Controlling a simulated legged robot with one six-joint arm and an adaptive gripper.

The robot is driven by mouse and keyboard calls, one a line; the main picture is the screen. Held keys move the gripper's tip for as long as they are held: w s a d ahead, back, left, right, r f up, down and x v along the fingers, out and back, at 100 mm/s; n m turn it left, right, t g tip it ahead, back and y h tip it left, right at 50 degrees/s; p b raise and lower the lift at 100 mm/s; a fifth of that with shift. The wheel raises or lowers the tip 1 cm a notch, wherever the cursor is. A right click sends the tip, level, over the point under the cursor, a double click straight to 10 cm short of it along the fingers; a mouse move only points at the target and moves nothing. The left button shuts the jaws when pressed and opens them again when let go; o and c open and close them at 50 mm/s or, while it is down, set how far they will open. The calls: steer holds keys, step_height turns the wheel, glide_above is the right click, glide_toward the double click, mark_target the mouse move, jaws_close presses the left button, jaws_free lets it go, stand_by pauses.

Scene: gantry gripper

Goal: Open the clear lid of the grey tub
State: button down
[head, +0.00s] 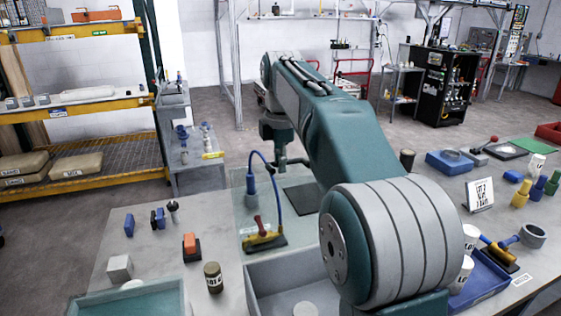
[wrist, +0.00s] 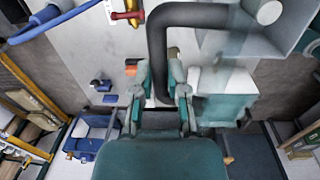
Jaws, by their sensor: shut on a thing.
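The grey tub (head: 262,292) stands open-topped at the front of the table, partly hidden by my arm. A clear, faintly green sheet, seemingly its lid (head: 243,215), rises behind the tub's back edge; its exact angle is hard to tell. My gripper (head: 284,163) is at the sheet's upper part, partly hidden by the arm. In the wrist view my gripper (wrist: 160,82) is shut on a thick dark bent bar, seemingly the lid's handle (wrist: 200,15). How the bar joins the lid is not clear.
An orange-and-black block (head: 191,246), a dark jar (head: 213,277) and a white cube (head: 119,268) stand left of the tub. A blue cable (head: 272,170) arches beside the sheet. A blue tray (head: 482,280) with several things is at right.

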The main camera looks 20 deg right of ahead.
steer(key=shift+w, duration=0.3)
steer(key=c, duration=0.8)
jaws_free()
steer(key=shift+w, duration=0.1)
steer(key=shift+o, duration=0.7)
steer(key=shift+w+f, duration=0.1)
steer(key=shift+w, duration=0.1)
step_height(320, 180, up, 7)
steer(key=shift+s, duration=0.2)
